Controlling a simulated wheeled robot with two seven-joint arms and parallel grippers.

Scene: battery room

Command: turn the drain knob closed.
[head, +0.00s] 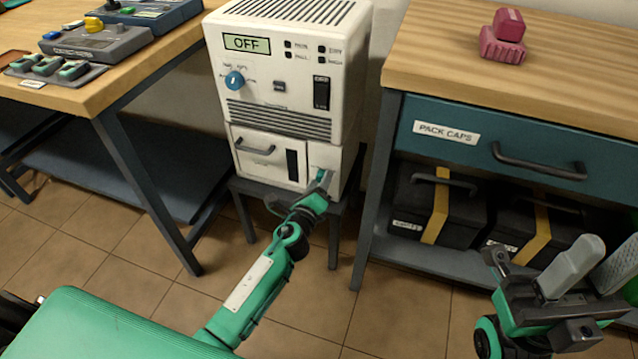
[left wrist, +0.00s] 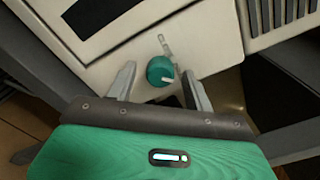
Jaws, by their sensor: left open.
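The drain knob is a small round teal knob (left wrist: 160,70) on the pale lower front of the white cabinet (head: 266,148). In the left wrist view a pale mark shows on its lower right edge, and a small pale label strip lies above it. My left gripper (head: 323,181) is open at the cabinet's lower right front. In the left wrist view its two fingers (left wrist: 158,80) stand on either side of the knob, with gaps visible. In the head view the gripper largely hides the knob. My right gripper (head: 606,262) is open and empty at the lower right.
The cabinet has an OFF display (head: 246,44), a blue dial (head: 234,80) and a black switch (head: 321,93). It stands on a dark stand between a left workbench (head: 82,98) and a right bench with a drawer (head: 480,150). Tiled floor is clear in front.

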